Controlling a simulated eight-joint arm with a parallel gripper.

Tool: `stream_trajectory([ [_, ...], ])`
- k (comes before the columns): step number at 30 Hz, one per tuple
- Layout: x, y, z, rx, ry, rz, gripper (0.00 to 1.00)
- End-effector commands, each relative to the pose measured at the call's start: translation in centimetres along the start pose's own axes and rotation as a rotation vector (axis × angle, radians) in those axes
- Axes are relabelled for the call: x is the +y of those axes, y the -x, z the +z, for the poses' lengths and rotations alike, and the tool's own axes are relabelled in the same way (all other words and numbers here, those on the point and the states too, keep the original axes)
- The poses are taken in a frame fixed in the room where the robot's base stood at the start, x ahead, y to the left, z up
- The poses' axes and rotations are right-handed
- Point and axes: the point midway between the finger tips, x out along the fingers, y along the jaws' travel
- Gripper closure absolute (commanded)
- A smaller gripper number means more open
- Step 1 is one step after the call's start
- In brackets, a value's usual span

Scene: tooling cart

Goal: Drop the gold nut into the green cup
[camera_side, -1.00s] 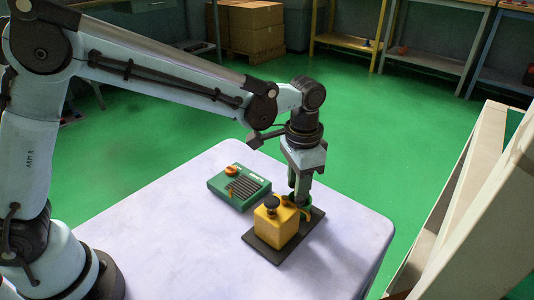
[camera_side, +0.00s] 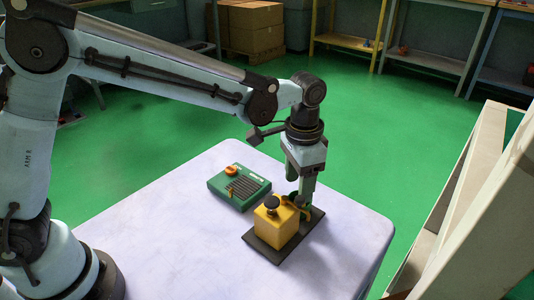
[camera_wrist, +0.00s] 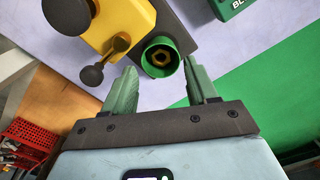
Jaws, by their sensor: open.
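The green cup (camera_wrist: 151,46) stands on the dark base plate beside a yellow block. In the wrist view I look down into its open top. The gold nut (camera_wrist: 160,58) shows inside the cup's rim, as a hexagonal ring; how deep it sits I cannot tell. My gripper (camera_wrist: 160,66) is open, with one green finger on each side of the cup's near edge and nothing between them. In the side view my gripper (camera_side: 299,192) is low over the far right part of the plate, just behind the yellow block, and mostly hides the cup.
The yellow block (camera_side: 275,226) with a black knob stands on the dark plate (camera_side: 262,247), close to my gripper. A green box (camera_side: 239,187) with an orange knob lies to the left on the pale tabletop (camera_side: 170,225). The front left of the table is clear.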

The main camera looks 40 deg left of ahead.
Motion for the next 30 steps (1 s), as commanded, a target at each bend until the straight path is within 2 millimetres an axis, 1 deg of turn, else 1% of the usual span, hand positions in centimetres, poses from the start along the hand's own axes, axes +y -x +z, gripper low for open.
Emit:
stream_trajectory([
  [5, 0.0, 3.0, 0.0, 0.000, 0.000, 0.000, 0.42],
  [9, 0.0, 5.8, 0.0, 0.000, 0.000, 0.000, 0.42],
  [15, 0.0, 9.0, 0.1, 0.000, 0.000, 0.000, 0.42],
  [21, 0.0, 10.7, 0.0, 0.000, 0.000, 0.000, 0.42],
  [25, 0.0, 11.1, 0.0, 0.000, 0.000, 0.000, 0.42],
  [30, 0.0, 11.2, 0.0, 0.000, 0.000, 0.000, 0.42],
])
